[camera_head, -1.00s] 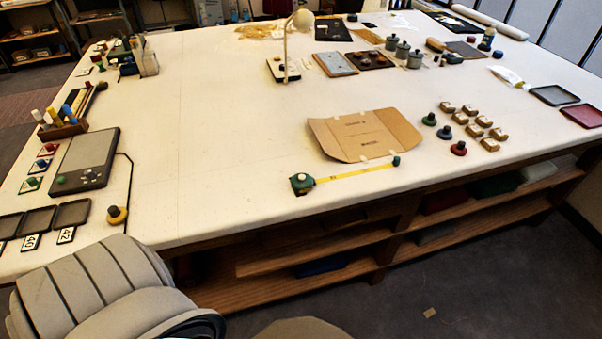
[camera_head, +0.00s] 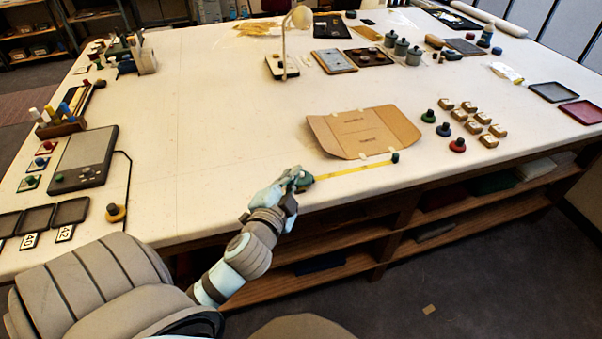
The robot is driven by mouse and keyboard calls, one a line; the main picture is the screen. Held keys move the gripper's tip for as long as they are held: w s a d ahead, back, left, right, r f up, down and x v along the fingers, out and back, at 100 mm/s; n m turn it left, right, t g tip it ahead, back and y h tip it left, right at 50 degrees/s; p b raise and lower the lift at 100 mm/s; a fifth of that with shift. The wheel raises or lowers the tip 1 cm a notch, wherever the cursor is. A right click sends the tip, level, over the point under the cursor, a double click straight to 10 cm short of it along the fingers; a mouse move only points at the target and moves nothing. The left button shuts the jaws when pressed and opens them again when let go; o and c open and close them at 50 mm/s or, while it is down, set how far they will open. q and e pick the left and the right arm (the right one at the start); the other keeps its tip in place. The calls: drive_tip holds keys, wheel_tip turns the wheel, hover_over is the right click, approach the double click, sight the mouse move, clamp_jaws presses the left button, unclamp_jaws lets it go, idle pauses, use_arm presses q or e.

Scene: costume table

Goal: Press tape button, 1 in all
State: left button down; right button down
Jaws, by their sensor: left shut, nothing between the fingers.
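The tape measure is a small green case (camera_head: 306,180) near the table's front edge. Its yellow tape (camera_head: 350,169) is drawn out to the right and ends at a small dark green piece (camera_head: 395,157). My left gripper (camera_head: 296,175) is over the left part of the case and hides most of it, with the button. The gripper is shut with nothing in it. Whether its tips touch the button cannot be told. My right gripper is not in view.
An opened cardboard sheet (camera_head: 362,132) lies just behind the tape. Stampers and small wooden blocks stand to the right. A grey device (camera_head: 84,160) and dark trays lie at left. The table's middle left is clear.

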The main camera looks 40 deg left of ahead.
use_arm(q)
drive_tip(key=w+d+r+m+t+h, duration=0.2)
drive_tip(key=d+r+m+t+h, duration=0.2)
drive_tip(key=r+m, duration=0.35)
drive_tip(key=w+d+r+m+t+h, duration=0.25)
drive_tip(key=r+m+t+h, duration=0.2)
drive_tip(key=r+m, duration=0.3)
drive_tip(key=d+m+g+h, duration=0.9)
drive_tip(key=d+m+h, duration=0.15)
drive_tip(key=m, duration=0.85)
drive_tip(key=w+a+f+m+g+y, duration=0.3)
drive_tip(key=a+f+m+g+y, duration=0.15)
drive_tip(key=a+f+y, duration=0.3)
drive_tip(key=a+f+g+y, duration=0.1)
drive_tip(key=a+y, duration=0.5)
drive_tip(key=a, duration=0.6)
drive_tip(key=shift+a+f, duration=0.2)
drive_tip(key=shift+f, duration=0.1)
